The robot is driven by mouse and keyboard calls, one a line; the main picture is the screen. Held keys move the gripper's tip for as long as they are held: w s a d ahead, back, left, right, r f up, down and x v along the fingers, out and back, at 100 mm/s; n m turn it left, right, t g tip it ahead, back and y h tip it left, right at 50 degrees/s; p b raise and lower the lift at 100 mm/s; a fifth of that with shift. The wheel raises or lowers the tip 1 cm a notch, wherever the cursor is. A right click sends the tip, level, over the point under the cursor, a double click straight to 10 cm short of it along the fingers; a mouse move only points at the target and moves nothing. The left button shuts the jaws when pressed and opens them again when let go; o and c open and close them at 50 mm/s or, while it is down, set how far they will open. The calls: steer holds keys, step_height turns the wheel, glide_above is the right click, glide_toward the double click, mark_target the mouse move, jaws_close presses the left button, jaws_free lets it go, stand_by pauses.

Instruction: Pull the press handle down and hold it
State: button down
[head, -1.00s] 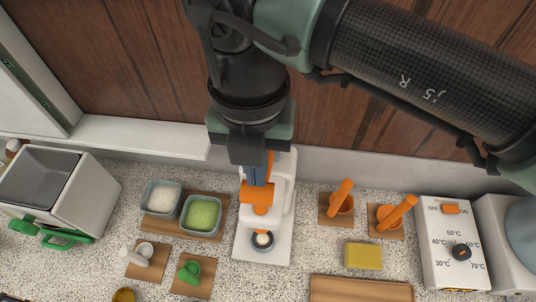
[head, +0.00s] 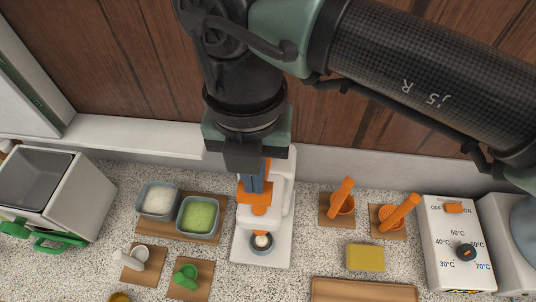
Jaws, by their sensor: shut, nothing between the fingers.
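The press (head: 277,238) is a white stand with orange parts, in the middle of the counter. Its orange lever part (head: 260,195) shows below my gripper, and a small cup with pale content (head: 262,242) sits on its base. My gripper (head: 256,184) points down over the press, its blue-grey fingers shut and in front of the orange part. They look to be at or against it, but I cannot tell whether they touch. The upper part of the press and most of the handle are hidden behind my gripper.
Two grey tubs, one white-filled (head: 158,200) and one green-filled (head: 199,216), stand on a board at left. Orange tools (head: 341,203) on wooden mats, a yellow block (head: 366,258), a wooden tray (head: 362,291) and a white dial box (head: 457,243) stand at right.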

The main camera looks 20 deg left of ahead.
mark_target(254, 201)
steer(key=shift+f, duration=0.35)
steer(key=shift+s+d+f+b, duration=0.1)
steer(key=shift+s+f+b, duration=0.1)
steer(key=shift+f+b, duration=0.4)
steer(key=shift+s+f+b, duration=0.15)
steer(key=shift+f+b, duration=0.2)
steer(key=shift+b, duration=0.45)
steer(key=shift+s+d+f+b, duration=0.1)
steer(key=shift+s+f+b, duration=0.05)
steer(key=shift+f+b, duration=0.5)
steer(key=shift+s+f+b, duration=0.1)
steer(key=shift+f+b, duration=0.4)
steer(key=shift+b, duration=0.2)
steer(key=shift+f+b, duration=1.05)
steer(key=shift+b, duration=0.2)
